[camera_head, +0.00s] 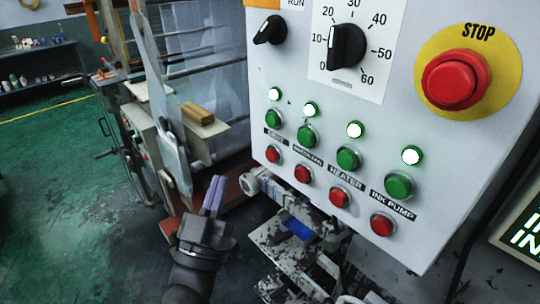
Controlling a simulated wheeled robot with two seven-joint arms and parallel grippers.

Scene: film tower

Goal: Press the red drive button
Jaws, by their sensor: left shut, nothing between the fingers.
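A white control panel (340,120) fills the right half of the view. It carries a row of green buttons with a row of red buttons below them. The leftmost red button (272,154) sits under a small black label (273,134) that is hard to read but looks like the drive label. Under it the panel's lower edge is close. My left gripper (214,191) is shut and empty, below and to the left of this red button, apart from the panel. Its fingers point up. My right gripper is not in view.
More red buttons (340,197) follow to the right, under HEATER and INK PUMP labels. A large red STOP button (452,82) on a yellow disc is at upper right. Ink-stained machinery (290,245) lies below the panel. Green floor (60,190) is open at left.

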